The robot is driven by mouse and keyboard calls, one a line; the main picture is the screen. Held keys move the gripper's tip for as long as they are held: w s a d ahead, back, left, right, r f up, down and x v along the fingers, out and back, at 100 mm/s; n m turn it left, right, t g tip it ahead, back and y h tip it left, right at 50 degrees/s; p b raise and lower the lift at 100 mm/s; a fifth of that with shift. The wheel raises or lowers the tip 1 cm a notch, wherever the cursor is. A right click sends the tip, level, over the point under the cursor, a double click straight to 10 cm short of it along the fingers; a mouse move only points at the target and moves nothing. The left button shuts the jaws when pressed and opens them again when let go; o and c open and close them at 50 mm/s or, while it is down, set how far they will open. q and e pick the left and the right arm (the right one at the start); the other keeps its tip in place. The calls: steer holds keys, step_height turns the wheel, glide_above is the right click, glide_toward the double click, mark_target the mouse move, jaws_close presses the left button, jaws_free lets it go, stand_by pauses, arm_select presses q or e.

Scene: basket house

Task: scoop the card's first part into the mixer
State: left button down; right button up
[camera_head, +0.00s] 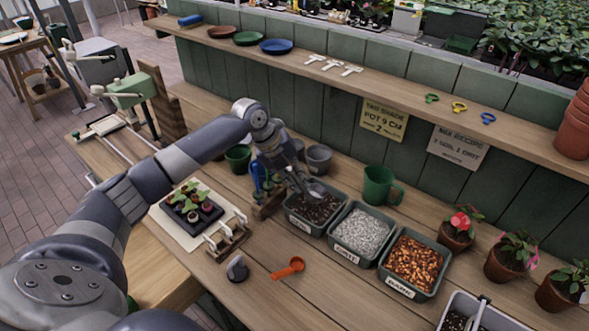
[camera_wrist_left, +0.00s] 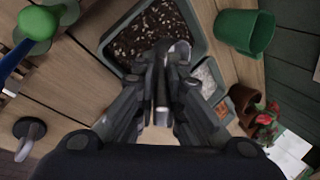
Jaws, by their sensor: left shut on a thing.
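My left gripper (camera_head: 308,187) is low over the soil tub (camera_head: 329,230), a grey tub of dark speckled soil (camera_head: 306,208). It is shut on a slim grey tool (camera_wrist_left: 161,88), which looks like a scoop; its far end is hard to make out against the soil. The tub also fills the top of the left wrist view (camera_wrist_left: 196,28). The card (camera_head: 459,147) on the green wall reads "MIX RECIPE", with 2 soil and 1 grit. I cannot tell which thing is the mixer. My right gripper is not in view.
Tubs of white grit (camera_head: 361,229) and brown bark (camera_head: 414,262) stand to the right. A green mug (camera_head: 379,185) is behind them. An orange scoop (camera_head: 289,268) and a grey knobbed thing (camera_head: 237,269) lie in front. A seedling tray (camera_head: 190,210) is at left. Potted flowers (camera_head: 456,234) stand at right.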

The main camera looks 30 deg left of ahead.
arm_select(q)
step_height(320, 180, down, 7)
steer(key=b, duration=0.3)
steer(key=shift+w+r+b, duration=0.15)
steer(key=shift+r+b, duration=0.05)
steer(key=shift+b, duration=0.15)
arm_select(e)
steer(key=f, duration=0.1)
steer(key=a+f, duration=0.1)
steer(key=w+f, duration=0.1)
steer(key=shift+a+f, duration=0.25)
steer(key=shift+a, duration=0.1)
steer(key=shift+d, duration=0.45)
arm_select(q)
steer(key=shift+r, duration=0.15)
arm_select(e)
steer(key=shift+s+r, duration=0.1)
